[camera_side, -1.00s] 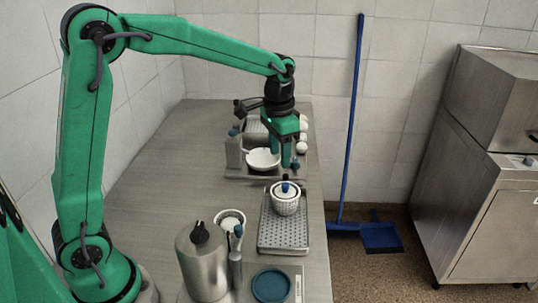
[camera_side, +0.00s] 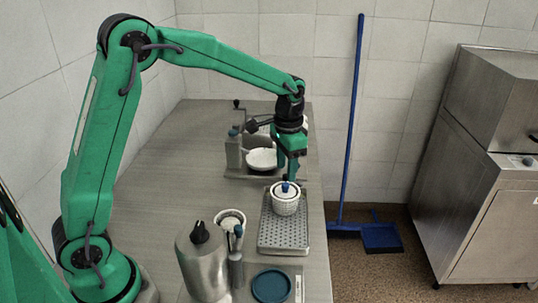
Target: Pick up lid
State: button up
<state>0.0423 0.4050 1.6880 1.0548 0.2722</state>
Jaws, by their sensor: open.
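A white lid with a blue knob (camera_side: 286,187) sits on a white perforated basket (camera_side: 285,206). The basket stands upright at the far end of a grey perforated tray (camera_side: 284,236). My gripper (camera_side: 290,174) points down just above and behind the knob, open and empty. Its fingers overlap the knob's top in this view, so I cannot tell if they touch it. The lid's far edge is partly hidden by the fingers.
A white bowl (camera_side: 262,159) and a grey container (camera_side: 234,158) stand behind. In front are a steel canister (camera_side: 203,262), a small basket (camera_side: 229,219), a blue-tipped bottle (camera_side: 237,262) and a blue disc (camera_side: 272,286). The counter's left side is clear.

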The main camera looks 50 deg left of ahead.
aim_at(285, 184)
jog(key=shift+f, duration=0.1)
jog(key=shift+f, duration=2.5)
grip_shut()
